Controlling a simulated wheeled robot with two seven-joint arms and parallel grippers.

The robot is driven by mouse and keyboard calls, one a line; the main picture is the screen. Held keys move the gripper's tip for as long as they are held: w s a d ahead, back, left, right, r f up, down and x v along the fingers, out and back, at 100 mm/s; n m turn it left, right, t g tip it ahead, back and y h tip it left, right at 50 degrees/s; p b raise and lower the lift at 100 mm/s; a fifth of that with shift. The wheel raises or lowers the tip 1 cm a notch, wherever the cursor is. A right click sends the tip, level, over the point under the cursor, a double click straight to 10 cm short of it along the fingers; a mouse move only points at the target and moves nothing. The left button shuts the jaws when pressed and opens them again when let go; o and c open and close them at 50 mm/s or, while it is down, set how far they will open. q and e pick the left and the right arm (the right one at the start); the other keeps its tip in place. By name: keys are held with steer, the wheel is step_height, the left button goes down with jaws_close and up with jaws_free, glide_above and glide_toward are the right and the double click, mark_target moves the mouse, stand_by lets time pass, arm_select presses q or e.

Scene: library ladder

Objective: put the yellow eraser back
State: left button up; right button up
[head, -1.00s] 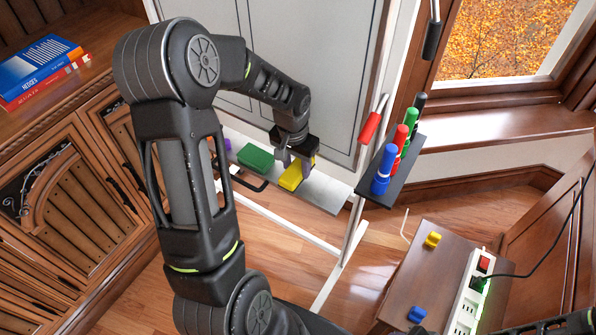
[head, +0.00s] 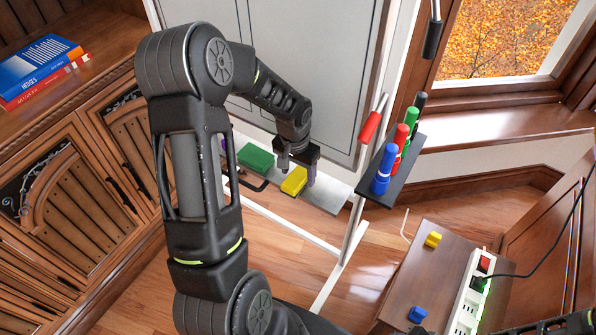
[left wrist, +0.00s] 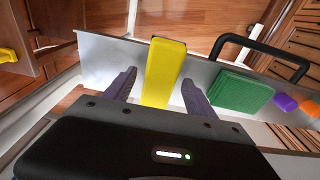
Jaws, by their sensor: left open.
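The yellow eraser (head: 294,181) lies on the pale metal tray (head: 325,194) below the board. It also shows in the left wrist view (left wrist: 164,72), with one end toward my gripper. My left gripper (head: 298,170) is open. Its two purple-grey fingers stand on either side of the eraser, with a visible gap on each side in the left wrist view (left wrist: 158,92). The green eraser (head: 256,159) lies on the same tray, to the left in the head view.
A black handle (head: 248,184) projects from the tray's front. Upright markers stand in a dark holder (head: 378,192) to the right, near a red marker (head: 371,127). A wooden cabinet (head: 400,275) carries small yellow and blue items and a power strip (head: 466,297).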

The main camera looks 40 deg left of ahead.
mark_target(296, 178)
arm_select(q)
step_height(296, 178, up, 12)
steer(key=s+p, duration=0.1)
stand_by(0.5)
stand_by(0.5)
